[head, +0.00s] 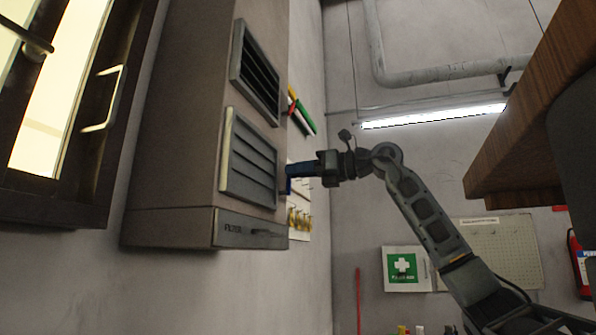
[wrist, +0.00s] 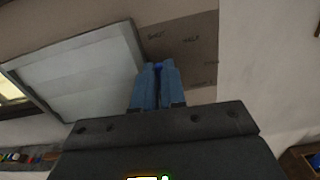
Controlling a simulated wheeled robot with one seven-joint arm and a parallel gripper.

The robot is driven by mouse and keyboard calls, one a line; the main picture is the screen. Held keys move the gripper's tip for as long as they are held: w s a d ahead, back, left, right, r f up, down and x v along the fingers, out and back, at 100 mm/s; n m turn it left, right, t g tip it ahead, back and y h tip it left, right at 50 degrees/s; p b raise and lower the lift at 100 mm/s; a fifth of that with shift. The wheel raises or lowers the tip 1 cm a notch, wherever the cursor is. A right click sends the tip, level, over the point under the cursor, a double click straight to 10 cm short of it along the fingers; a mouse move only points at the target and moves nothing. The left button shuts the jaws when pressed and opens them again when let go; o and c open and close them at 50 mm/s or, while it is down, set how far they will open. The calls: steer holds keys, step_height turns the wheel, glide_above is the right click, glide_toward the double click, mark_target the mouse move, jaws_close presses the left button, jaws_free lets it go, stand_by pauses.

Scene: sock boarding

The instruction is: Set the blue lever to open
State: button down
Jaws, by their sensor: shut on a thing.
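My gripper (head: 300,170) reaches the right side of a tall brown cabinet (head: 190,110) in the head view. The blue lever (head: 289,186) shows as a small bright blue piece beside the fingertips. In the wrist view my gripper (wrist: 157,80) has its two blue-grey fingers shut on the blue lever (wrist: 157,67), of which only a sliver shows between them. Dark labels on the panel (wrist: 180,52) read like SHUT and HALF above the fingertips. A third label lower right is too blurred to read. The fingers hide the lever's pivot and its exact angle.
Two louvred vents (head: 250,160) stand out from the cabinet front. A dark-framed window (head: 60,110) is at the left. A wooden overhead unit (head: 530,110) juts in at the upper right. Hooks with yellow items (head: 299,220) hang on the wall just beyond the gripper.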

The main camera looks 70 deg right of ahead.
steer(key=shift+w+d+f+m+b, duration=0.1)
steer(key=shift+d+f+m, duration=0.6)
steer(key=shift+m, duration=1.55)
steer(key=shift+d+f+m+b, duration=0.1)
steer(key=shift+d+f+m, duration=0.6)
steer(key=shift+m, duration=1.5)
steer(key=shift+w+d+f+m+b, duration=0.1)
steer(key=shift+d+f+m, duration=0.2)
steer(key=shift+d+m, duration=1.35)
steer(key=shift+a+m, duration=0.65)
steer(key=shift+m, duration=0.05)
steer(key=c, duration=1.2)
jaws_free()
steer(key=shift+f, duration=0.1)
steer(key=s+b, duration=0.1)
steer(key=s, duration=0.7)
steer(key=shift+d+b, duration=0.3)
steer(key=shift+b, duration=0.05)
